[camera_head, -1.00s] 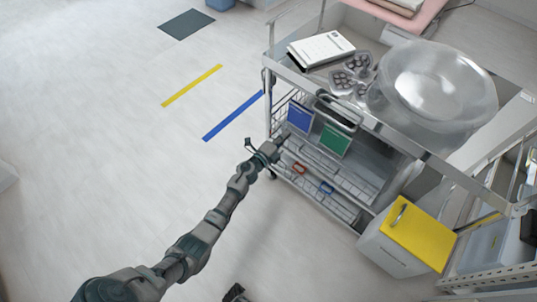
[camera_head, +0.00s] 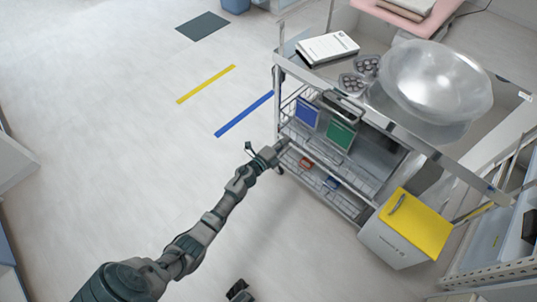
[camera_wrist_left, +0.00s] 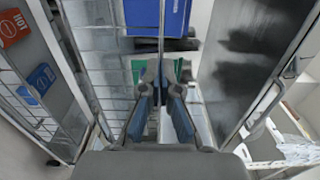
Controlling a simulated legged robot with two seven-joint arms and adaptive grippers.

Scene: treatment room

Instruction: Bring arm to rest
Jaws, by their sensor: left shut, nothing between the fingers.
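My left arm (camera_head: 195,243) reaches up from the bottom left in the head view. It ends in my left gripper (camera_head: 276,150), beside the near left side of the metal trolley (camera_head: 300,73). The left gripper is shut and empty. In the left wrist view its fingers (camera_wrist_left: 161,95) point toward the trolley's shelves, with the blue folder (camera_wrist_left: 157,16) ahead. Whether the gripper touches the trolley cannot be told. A small dark part at the bottom edge of the head view may be my right gripper (camera_head: 238,291); its fingers are not clear.
The trolley carries a clear basin (camera_head: 437,80), a white box (camera_head: 327,47) and small trays (camera_head: 358,76). A yellow-lidded bin (camera_head: 417,224) stands at the right. The floor to the left is clear, with yellow and blue strips.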

